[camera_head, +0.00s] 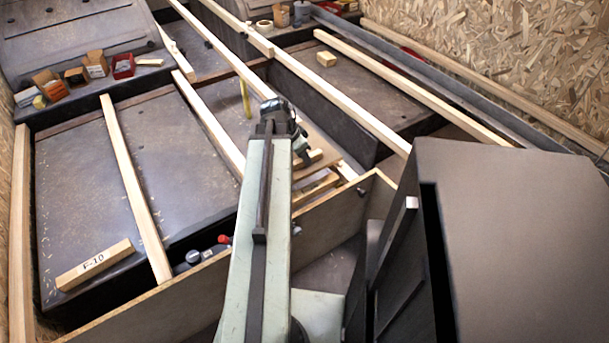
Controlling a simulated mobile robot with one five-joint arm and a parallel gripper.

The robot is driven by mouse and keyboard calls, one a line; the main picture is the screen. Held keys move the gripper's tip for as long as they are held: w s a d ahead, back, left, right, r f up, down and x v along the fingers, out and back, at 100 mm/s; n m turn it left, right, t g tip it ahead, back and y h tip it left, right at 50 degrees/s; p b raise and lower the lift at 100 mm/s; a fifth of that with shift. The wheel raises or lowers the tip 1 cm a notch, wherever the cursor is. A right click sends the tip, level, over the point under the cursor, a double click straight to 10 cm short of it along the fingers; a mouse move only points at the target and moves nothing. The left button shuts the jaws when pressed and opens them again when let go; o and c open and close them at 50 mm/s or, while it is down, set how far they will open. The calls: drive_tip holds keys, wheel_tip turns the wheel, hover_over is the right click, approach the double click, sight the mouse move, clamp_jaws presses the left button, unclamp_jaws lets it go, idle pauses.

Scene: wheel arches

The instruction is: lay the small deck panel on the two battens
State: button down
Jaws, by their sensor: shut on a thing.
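My gripper (301,150) is beyond the end of my pale arm, near the middle of the view. It is shut on what appears to be the small deck panel (319,143), a flat brown piece that shows to its right. My arm and gripper hide much of the panel and the grip itself. Long pale battens (136,190) (211,125) run away from me over the dark wheel-arch boxes on the left. More battens (340,104) run on the right. Short pale wood pieces (316,186) lie just below the gripper. I cannot tell whether the panel touches any batten.
A wooden board (345,208) stands on edge in front. A block marked F-10 (94,264) lies at left. Small boxes (96,64) and a red bin (123,66) stand at the back left. A small wood block (326,59) lies at back right. A chipboard wall (500,50) bounds the right.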

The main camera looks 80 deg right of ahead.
drive_tip(key=shift+s+a+f, duration=0.1)
drive_tip(key=shift+s+f, duration=0.15)
drive_tip(key=shift+f, duration=0.3)
wheel_tip(320, 180, down, 8)
drive_tip(key=b, duration=0.8)
drive_tip(key=shift+f+b, duration=0.25)
drive_tip(key=shift+b, duration=0.15)
drive_tip(key=c, duration=1.2)
unclamp_jaws()
